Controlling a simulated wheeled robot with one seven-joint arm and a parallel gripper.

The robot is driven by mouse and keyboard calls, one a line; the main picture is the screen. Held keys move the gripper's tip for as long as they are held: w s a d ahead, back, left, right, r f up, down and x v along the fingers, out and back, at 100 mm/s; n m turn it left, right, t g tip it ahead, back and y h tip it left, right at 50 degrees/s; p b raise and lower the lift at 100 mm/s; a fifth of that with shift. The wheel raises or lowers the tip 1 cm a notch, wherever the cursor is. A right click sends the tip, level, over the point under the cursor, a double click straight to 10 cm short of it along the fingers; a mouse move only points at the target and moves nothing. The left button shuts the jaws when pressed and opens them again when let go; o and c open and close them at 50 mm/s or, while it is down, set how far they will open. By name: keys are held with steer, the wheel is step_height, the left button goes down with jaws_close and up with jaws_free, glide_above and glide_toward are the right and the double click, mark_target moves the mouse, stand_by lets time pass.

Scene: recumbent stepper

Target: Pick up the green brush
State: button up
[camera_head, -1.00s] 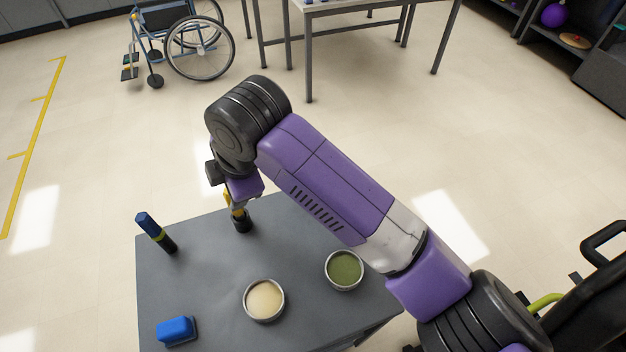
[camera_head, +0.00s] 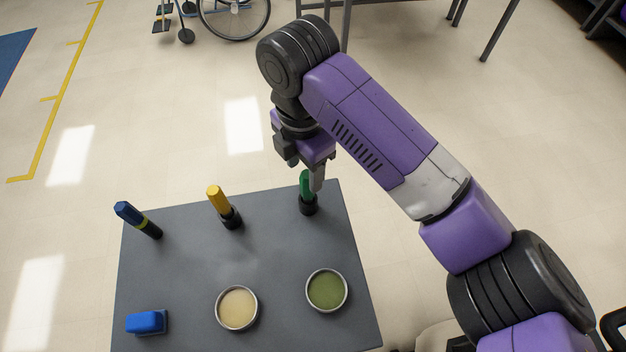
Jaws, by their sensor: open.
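The green brush (camera_head: 305,186) stands upright at the far right of the grey table, with its lower end in a black holder or base (camera_head: 308,206). My gripper (camera_head: 308,178) is directly over it and points down. The jaws are open, and the brush's top is partly hidden by the gripper. I cannot tell whether a finger touches the handle.
On the grey table (camera_head: 180,270) stand a yellow-handled brush (camera_head: 217,198) and a tilted blue one (camera_head: 130,214). Nearer are a cream-filled bowl (camera_head: 237,308), a green-filled bowl (camera_head: 326,290) and a blue block (camera_head: 146,322). A wheelchair (camera_head: 232,15) is on the floor behind.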

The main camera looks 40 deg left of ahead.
mark_target(307, 187)
steer(key=f, duration=0.3)
steer(key=f+p, duration=0.1)
steer(key=f, duration=0.2)
steer(key=shift+w+d+f, duration=0.1)
steer(key=shift+d+f, duration=0.1)
steer(key=shift+f, duration=0.15)
steer(key=shift+c, duration=0.4)
jaws_close()
